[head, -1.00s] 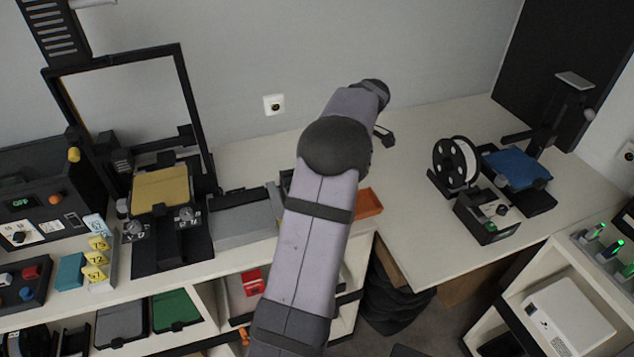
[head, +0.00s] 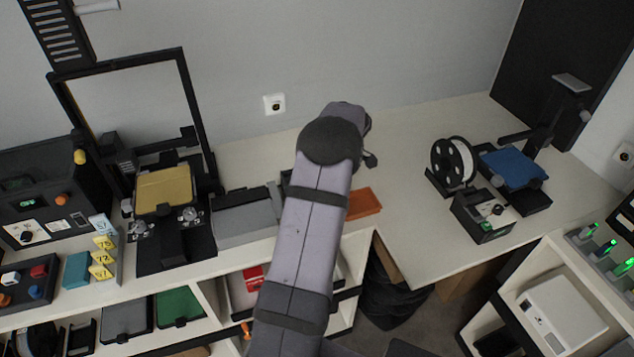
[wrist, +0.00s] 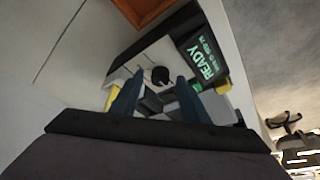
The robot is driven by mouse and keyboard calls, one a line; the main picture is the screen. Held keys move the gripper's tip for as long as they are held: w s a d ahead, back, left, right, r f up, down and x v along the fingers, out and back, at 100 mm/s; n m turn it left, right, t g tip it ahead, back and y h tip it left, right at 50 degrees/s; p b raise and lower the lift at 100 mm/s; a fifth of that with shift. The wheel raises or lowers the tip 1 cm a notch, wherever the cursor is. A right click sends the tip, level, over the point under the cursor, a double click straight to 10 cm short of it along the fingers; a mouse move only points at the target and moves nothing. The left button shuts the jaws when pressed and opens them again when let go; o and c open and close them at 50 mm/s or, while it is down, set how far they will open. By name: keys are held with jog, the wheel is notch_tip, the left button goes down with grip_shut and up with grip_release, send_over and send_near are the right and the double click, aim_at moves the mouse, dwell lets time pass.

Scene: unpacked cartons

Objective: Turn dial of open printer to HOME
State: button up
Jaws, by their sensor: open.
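In the wrist view a black control box with a white panel (wrist: 136,75) carries a round black dial (wrist: 160,76). Its green-lit screen (wrist: 203,58) reads READY. The dial's setting and labels are too small to read. My gripper (wrist: 158,92) is open, its two dark blue fingers apart and pointing at the panel, with the dial between and just beyond their tips. I cannot tell whether they touch anything. In the head view my arm hides the gripper and most of this box. A framed printer (head: 165,190) with a gold bed stands left.
An orange tray (head: 364,203) lies close by, also at the wrist view's top (wrist: 138,8). A blue-bed printer (head: 515,168), a spool (head: 453,160) and another dial box (head: 484,216) stand right. A box with an OFF screen (head: 40,205) stands far left.

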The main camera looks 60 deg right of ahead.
jog(key=shift+c, duration=0.2)
grip_shut()
